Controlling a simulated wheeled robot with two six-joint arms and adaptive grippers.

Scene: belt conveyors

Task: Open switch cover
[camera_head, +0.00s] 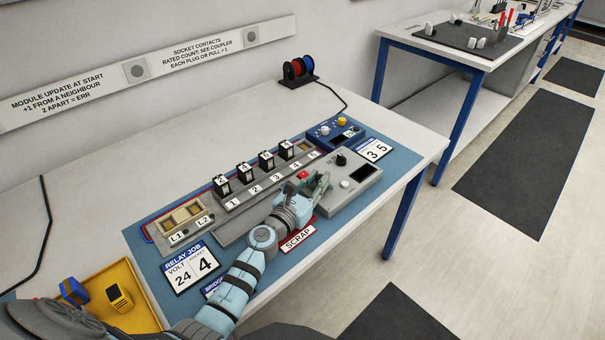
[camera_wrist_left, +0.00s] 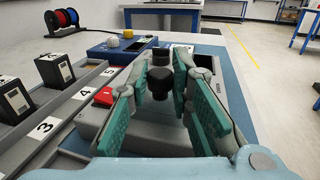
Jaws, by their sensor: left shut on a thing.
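A grey control box (camera_head: 364,194) sits on the blue mat, with a black knob (camera_head: 341,159), a white button (camera_head: 345,184) and a dark window (camera_head: 364,171). A small red part (camera_head: 303,175) is beside my left gripper; it also shows in the left wrist view (camera_wrist_left: 104,97), outside the left finger. It may be the switch cover, but I cannot tell. My left gripper (camera_head: 318,184) is low over the box. In the left wrist view its teal fingers close around a dark part (camera_wrist_left: 160,82), whose identity is unclear. My right gripper is out of view.
A grey rack with several black modules (camera_head: 266,161) stands left of the box. A blue unit (camera_head: 335,132) lies behind it. A scrap label (camera_head: 297,239) lies in front. A yellow tray (camera_head: 140,292) is at the near left; the back of the white table is mostly clear.

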